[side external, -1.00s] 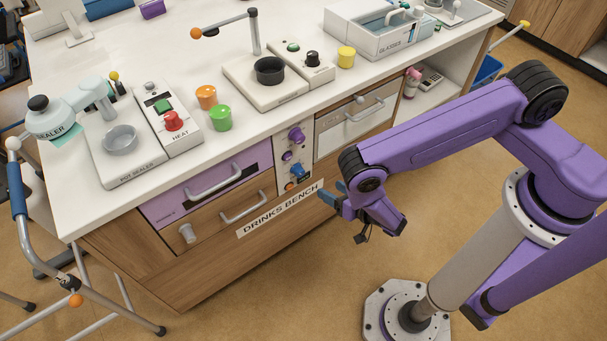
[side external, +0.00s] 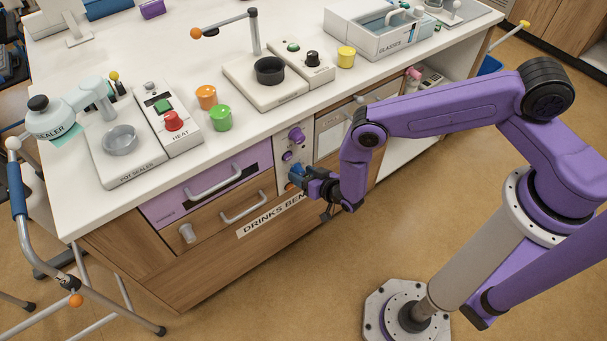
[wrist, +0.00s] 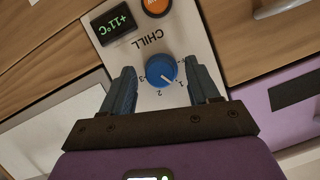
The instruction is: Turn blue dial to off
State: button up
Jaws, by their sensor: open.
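The blue dial (wrist: 161,71) is on a pale control panel marked CHILL. In the wrist view it shows between the two open fingers of my gripper (wrist: 162,79), with a gap on each side. A white pointer mark on the dial points to the lower right, near the printed 1; small numbers ring the dial. In the side external view my gripper (side external: 302,178) is right at the panel and largely covers the dial. I cannot tell how deep the fingertips reach around it.
An orange button (wrist: 156,5) and a display reading +11°C (wrist: 118,23) are beside the dial on the panel. Purple knobs (side external: 297,135) are above it. A purple drawer (side external: 215,186) and an oven-like door (side external: 334,135) flank the panel.

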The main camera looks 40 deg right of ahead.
jog(key=shift+w, duration=0.1)
jog(key=c, duration=1)
jog(key=shift+c, duration=0.2)
jog(key=n+h, duration=0.2)
jog(key=n, duration=0.1)
jog(key=shift+a+f, duration=0.1)
jog(key=shift+a, duration=0.1)
jog(key=n+h, duration=0.2)
jog(key=n, duration=0.2)
jog(key=shift+h, duration=0.4)
jog(key=shift+a, duration=0.1)
